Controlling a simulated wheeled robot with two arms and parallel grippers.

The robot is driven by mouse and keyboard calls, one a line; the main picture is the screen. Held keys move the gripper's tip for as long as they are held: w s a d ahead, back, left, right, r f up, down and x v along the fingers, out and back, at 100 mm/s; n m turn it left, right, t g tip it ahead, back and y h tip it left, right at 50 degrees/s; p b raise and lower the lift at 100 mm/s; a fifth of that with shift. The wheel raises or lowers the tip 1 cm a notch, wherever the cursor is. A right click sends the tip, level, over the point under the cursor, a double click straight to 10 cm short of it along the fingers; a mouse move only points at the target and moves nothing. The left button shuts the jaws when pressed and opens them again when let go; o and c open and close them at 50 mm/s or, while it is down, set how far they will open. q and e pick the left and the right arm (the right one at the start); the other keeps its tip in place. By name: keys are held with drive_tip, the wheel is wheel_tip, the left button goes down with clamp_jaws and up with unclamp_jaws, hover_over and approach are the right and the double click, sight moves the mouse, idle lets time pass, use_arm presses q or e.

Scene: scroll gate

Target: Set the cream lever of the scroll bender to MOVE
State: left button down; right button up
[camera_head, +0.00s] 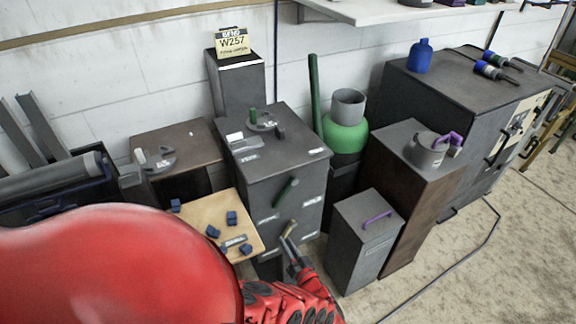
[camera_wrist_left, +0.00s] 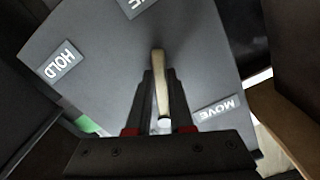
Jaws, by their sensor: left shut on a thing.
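The scroll bender (camera_head: 262,190) is a dark grey cabinet with a green lever (camera_head: 286,191) on its front. Below that lever is the cream lever (camera_head: 290,228), small and partly hidden by my left gripper (camera_head: 289,243). In the left wrist view the cream lever (camera_wrist_left: 160,85) stands between the two fingers of my left gripper (camera_wrist_left: 160,90), which is shut on it. The MOVE label (camera_wrist_left: 216,108) lies to the lever's right and the HOLD label (camera_wrist_left: 63,62) to its left. A third label (camera_wrist_left: 136,5) is cut off at the top. My right gripper is not in view.
A wooden board (camera_head: 222,213) with several blue blocks lies left of the bender. A grey box with a purple handle (camera_head: 377,219) stands close on the right, before a brown-sided cabinet (camera_head: 400,190). My red arm covers the lower left. Floor is free at the lower right.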

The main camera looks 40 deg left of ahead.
use_arm(q)
drive_tip(key=shift+s+a+r+m+p, duration=0.25)
drive_tip(key=shift+s+r+m+p, duration=0.1)
drive_tip(key=shift+m, duration=0.35)
drive_tip(key=c, duration=0.8)
unclamp_jaws()
drive_tip(key=shift+s, duration=0.1)
drive_tip(key=v, duration=1.7)
drive_tip(key=shift+d+b, duration=0.2)
drive_tip(key=shift+b, duration=0.1)
drive_tip(key=shift+s+f, duration=0.1)
